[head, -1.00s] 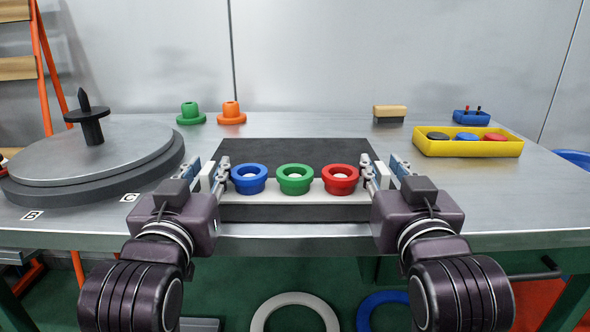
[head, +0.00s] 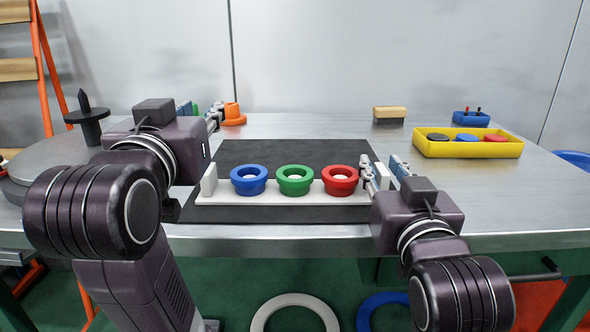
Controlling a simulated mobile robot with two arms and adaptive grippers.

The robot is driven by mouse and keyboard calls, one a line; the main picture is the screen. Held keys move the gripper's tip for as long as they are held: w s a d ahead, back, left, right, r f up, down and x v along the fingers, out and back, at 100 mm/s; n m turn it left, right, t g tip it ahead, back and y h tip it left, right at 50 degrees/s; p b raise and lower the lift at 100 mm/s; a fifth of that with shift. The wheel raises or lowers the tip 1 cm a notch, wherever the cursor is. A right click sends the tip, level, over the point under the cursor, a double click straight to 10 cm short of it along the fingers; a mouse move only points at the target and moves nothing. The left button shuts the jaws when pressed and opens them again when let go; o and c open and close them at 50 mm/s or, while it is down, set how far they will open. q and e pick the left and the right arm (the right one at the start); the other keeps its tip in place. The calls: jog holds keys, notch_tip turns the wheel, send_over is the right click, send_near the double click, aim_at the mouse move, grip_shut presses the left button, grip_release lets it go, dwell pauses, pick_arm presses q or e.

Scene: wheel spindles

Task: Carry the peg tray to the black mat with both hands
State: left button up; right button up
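The white peg tray (head: 274,196) lies on the black mat (head: 310,152), near its front edge. It carries a blue ring (head: 248,187), a green ring (head: 295,187) and a red ring (head: 340,187) in a row. Its left upright handle (head: 209,181) is free. My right gripper (head: 378,172) has its fingers around the tray's right handle and looks shut on it. My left gripper (head: 200,112) is away from the tray, at the back left near an orange flanged part. Its fingers look apart and empty, though my own arm hides part of them.
The orange flanged part (head: 233,114) stands at the back; a green one beside it is mostly hidden. A turntable (head: 40,160) stands at left. A yellow bin (head: 470,147), a wooden-topped block (head: 389,113) and a blue holder (head: 471,118) are at right. The right front table is clear.

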notch_tip(320, 180, up, 10)
jog(key=shift+f, duration=0.1)
dwell(0.4)
